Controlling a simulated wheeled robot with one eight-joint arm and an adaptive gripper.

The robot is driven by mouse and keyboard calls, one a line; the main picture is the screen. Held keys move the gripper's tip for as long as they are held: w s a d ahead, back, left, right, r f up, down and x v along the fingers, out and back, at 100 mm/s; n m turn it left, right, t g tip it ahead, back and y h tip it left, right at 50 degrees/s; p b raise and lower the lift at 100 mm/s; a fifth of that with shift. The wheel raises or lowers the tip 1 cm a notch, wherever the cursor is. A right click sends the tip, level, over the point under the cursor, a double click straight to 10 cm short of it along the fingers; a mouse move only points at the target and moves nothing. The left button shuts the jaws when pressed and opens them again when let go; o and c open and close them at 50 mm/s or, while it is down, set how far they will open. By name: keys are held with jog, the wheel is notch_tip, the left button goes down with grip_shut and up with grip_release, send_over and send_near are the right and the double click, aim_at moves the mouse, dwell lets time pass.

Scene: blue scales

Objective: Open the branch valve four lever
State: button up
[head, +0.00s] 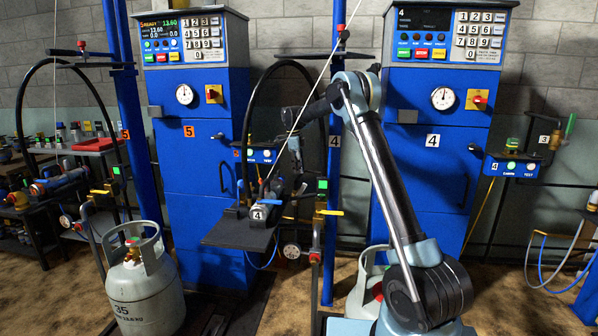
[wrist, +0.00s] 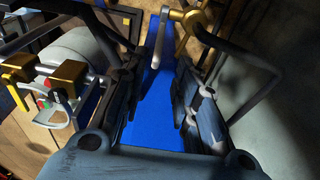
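In the head view, a yellow lever (head: 329,212) sits nearly level on the blue post marked 4, just above a small gauge. I take it as the branch valve four lever. My gripper (head: 295,148) shows small and dark left of that post, higher than the lever. In the wrist view, my gripper (wrist: 153,78) has its two dark fingers spread apart, with blue surface visible between them. A pale lever (wrist: 158,42) runs down from a brass valve body (wrist: 190,18) toward the gap between the fingertips. I cannot tell whether it touches either finger.
A dark hose arches behind my gripper. A black platform (head: 240,234) and small gauge (head: 291,251) are close by. Blue cabinets 5 (head: 195,170) and 4 (head: 428,180) stand behind. A grey cylinder (head: 145,290) stands at lower left. Brass fittings (wrist: 66,78) lie left in the wrist view.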

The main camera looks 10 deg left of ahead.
jog(key=shift+d, duration=0.4)
jog(key=c, duration=0.4)
jog(key=d, duration=0.8)
jog(key=shift+s+d, duration=0.1)
jog(key=shift+s, duration=0.3)
grip_shut()
notch_tip(320, 180, down, 10)
jog(key=d, duration=0.1)
jog(key=shift+a+r, duration=1.25)
jog(key=shift+a, duration=0.3)
jog(key=shift+a+r, duration=0.1)
jog(key=shift+a, duration=0.05)
